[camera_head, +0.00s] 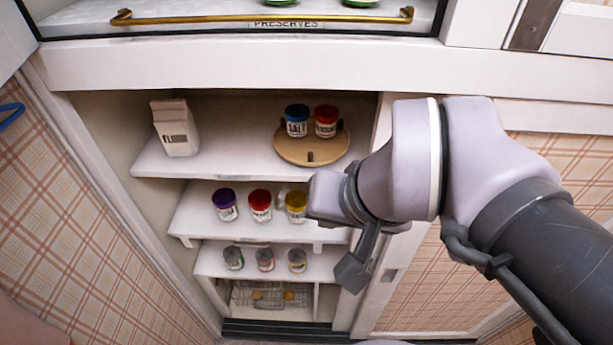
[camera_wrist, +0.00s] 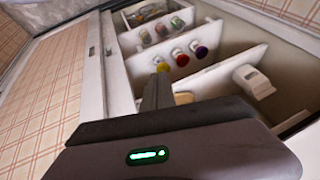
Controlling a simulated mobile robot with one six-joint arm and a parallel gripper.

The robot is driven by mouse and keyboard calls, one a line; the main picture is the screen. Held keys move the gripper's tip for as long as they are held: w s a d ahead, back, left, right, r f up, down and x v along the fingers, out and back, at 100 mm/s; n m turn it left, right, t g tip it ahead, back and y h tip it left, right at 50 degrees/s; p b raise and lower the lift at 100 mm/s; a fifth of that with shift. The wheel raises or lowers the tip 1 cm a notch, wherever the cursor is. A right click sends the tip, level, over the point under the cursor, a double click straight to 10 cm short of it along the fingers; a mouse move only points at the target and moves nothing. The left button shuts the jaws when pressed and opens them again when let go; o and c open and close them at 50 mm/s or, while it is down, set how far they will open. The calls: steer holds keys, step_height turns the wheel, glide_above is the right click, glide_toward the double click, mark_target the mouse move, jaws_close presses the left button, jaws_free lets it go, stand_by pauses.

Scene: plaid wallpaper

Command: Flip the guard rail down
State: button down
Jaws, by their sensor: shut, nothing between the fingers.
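A brass rail (camera_head: 200,19) runs across the front of the upper shelf marked PRESERVES in the head view, with a curved bracket at each end. I take it as the guard rail; I cannot tell whether it is up or down. It is not in the wrist view. My gripper (camera_head: 352,272) hangs low, well below the rail, in front of the right edge of the open cabinet. In the wrist view its dark fingers (camera_wrist: 157,92) are together with nothing between them.
The cabinet's shelves hold a white carton (camera_head: 175,128), a round wooden tray (camera_head: 312,157) with two jars, and rows of small jars, including a purple-lidded one (camera_head: 225,205). A wire rack (camera_head: 265,297) sits at the bottom. Plaid panels flank the cabinet. A white ledge (camera_head: 240,65) separates it from the rail.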

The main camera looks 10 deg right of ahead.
step_height(320, 180, down, 6)
steer(key=s+b, duration=0.2)
steer(key=b, duration=0.1)
steer(key=shift+a+f+b, duration=0.2)
steer(key=shift+f+b, duration=0.05)
steer(key=shift+b, duration=0.1)
